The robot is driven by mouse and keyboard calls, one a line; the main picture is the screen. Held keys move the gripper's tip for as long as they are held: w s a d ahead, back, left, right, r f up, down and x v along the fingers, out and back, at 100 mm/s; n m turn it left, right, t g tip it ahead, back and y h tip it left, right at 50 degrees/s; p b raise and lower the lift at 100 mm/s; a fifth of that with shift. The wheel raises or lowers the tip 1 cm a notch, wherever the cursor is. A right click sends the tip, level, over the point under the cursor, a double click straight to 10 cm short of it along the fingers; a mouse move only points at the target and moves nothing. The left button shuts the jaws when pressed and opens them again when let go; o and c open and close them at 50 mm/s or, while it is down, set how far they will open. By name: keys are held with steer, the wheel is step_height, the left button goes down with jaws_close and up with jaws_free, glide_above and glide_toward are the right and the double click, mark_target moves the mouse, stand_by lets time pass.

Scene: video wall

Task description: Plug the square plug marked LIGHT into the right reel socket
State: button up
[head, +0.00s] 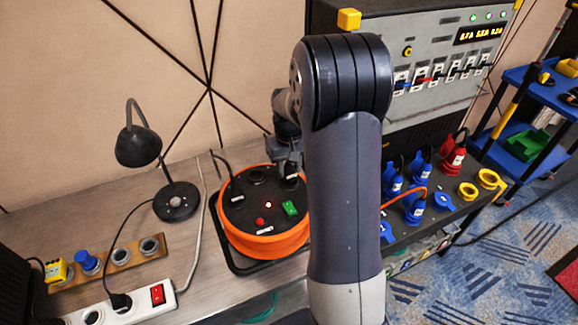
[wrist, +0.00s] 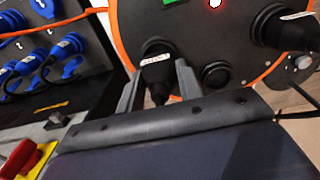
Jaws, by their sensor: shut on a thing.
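The cable reel (head: 262,242) is an orange drum with a black top face on the bench. My gripper (head: 289,167) is over the right side of that face. In the wrist view my gripper (wrist: 159,70) is shut on a black plug (wrist: 156,76) with a pale label too small to read. The held plug is at the right reel socket (wrist: 153,46), whose dark rim shows behind it; I cannot tell how deep it sits. Another black plug (head: 237,189) sits at the reel's left socket and also shows in the wrist view (wrist: 284,30). The middle socket (head: 257,175) looks empty.
A black desk lamp (head: 177,201) stands left of the reel. A white power strip (head: 122,306) and a wooden socket board (head: 122,256) lie at front left.

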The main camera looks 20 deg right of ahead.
steer(key=shift+f+b, duration=0.5)
steer(key=shift+f, duration=0.25)
steer(key=o, duration=1.6)
steer(key=shift+c, duration=0.2)
steer(key=shift+r+p, duration=2.3)
steer(key=shift+r, duration=0.75)
